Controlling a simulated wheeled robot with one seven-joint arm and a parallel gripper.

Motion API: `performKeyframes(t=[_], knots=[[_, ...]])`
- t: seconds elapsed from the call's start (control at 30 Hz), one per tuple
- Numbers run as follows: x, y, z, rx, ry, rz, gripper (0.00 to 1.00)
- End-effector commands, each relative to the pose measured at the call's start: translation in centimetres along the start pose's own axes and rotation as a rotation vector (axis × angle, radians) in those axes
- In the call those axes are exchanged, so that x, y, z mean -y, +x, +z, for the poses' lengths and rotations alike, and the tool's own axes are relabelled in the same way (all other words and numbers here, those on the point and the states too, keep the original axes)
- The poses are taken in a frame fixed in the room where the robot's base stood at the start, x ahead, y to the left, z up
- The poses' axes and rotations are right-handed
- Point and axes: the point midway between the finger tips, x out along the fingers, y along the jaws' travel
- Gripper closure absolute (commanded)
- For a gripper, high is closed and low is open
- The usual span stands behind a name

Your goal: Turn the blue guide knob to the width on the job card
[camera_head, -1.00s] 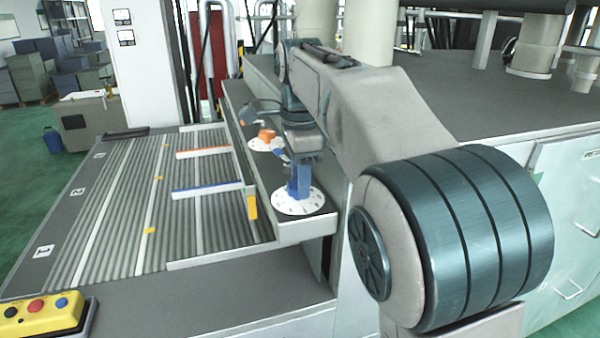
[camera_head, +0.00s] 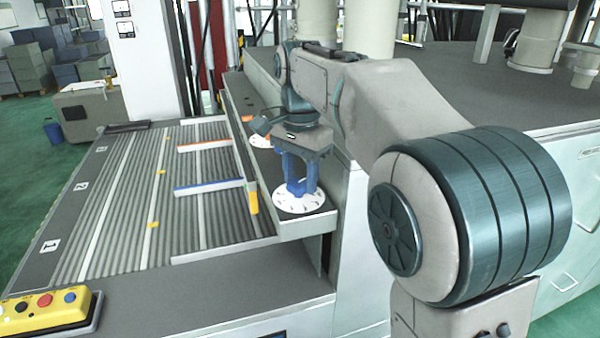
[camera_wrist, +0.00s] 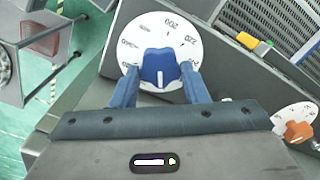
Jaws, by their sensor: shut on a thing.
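The blue guide knob (camera_wrist: 160,68) sits on a white round dial (camera_wrist: 155,38) with black marks and numbers, on the grey ledge beside the ribbed bed. A white pointer line on the knob faces the gripper's body in the wrist view. My gripper (camera_wrist: 161,74) is shut on the knob, one blue finger on each side. In the head view my gripper (camera_head: 298,187) reaches down from above onto the same dial (camera_head: 299,203). I cannot make out a job card I can read.
A second white dial with an orange knob (camera_wrist: 297,131) lies beside, mostly hidden behind my gripper in the head view. A blue-edged guide bar (camera_head: 208,188) and an orange-edged one (camera_head: 204,145) lie on the ribbed bed (camera_head: 120,200). A yellow button box (camera_head: 45,311) is front left.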

Motion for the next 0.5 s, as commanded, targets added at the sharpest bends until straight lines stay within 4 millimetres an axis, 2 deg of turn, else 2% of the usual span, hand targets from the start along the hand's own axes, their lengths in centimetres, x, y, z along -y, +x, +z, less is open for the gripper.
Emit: performKeyframes(t=[0.43, 0.47, 0.5], knots=[[0.02, 0.03, 0.01, 0.0, -0.011, 0.0, 0.82], [0.02, 0.03, 0.01, 0.0, -0.011, 0.0, 0.57], [0.02, 0.03, 0.01, 0.0, -0.011, 0.0, 0.46]])
